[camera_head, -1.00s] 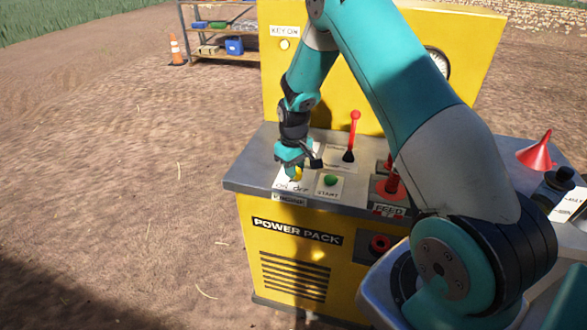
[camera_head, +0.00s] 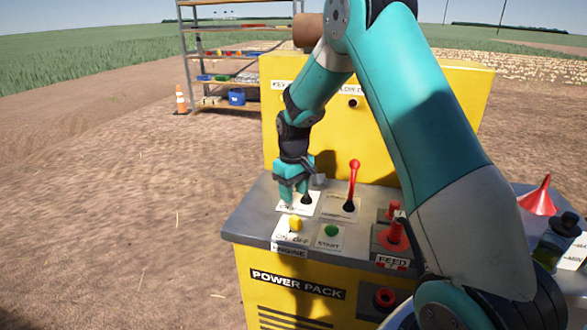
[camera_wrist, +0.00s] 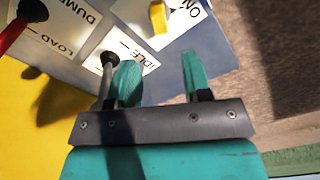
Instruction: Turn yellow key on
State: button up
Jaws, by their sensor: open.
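The yellow key (camera_head: 295,223) stands on the white ON/OFF label of the power pack (camera_head: 300,285), at the left front of its grey top. It also shows at the top of the wrist view (camera_wrist: 158,18). My gripper (camera_head: 291,201) points down behind the key, apart from it. In the wrist view its teal fingers (camera_wrist: 160,75) are spread with nothing between them. The left finger there is close beside a small black lever (camera_wrist: 108,62) on the IDLE label; I cannot tell whether they touch. The KEY ON lamp is hidden behind my arm.
A red-knobbed lever (camera_head: 353,182), a green START button (camera_head: 331,230) and red FEED controls (camera_head: 395,235) stand right of the key. A yellow panel (camera_head: 375,130) rises behind. A red funnel (camera_head: 538,198) is farther right. The ground left is open.

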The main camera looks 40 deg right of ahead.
notch_tip(320, 180, up, 8)
dwell(0.6)
jog(key=s+a+r+n+y, duration=0.1)
jog(key=s+a+r, duration=0.2)
jog(key=s+a, duration=0.3)
jog(key=s+a+r+n+y, duration=0.1)
jog(key=s+a+r+n, duration=0.2)
jog(key=a, duration=0.5)
jog(key=s+a+y, duration=0.1)
jog(key=s+a, duration=0.4)
jog(key=s, duration=0.5)
jog(key=s+a+r+n+y, duration=0.1)
jog(key=s+a, duration=0.4)
jog(key=s, duration=0.4)
jog(key=shift+s+a+n, duration=0.15)
jog(key=shift+s+n, duration=0.15)
jog(key=shift+s, duration=0.05)
jog(key=shift+r, duration=0.1)
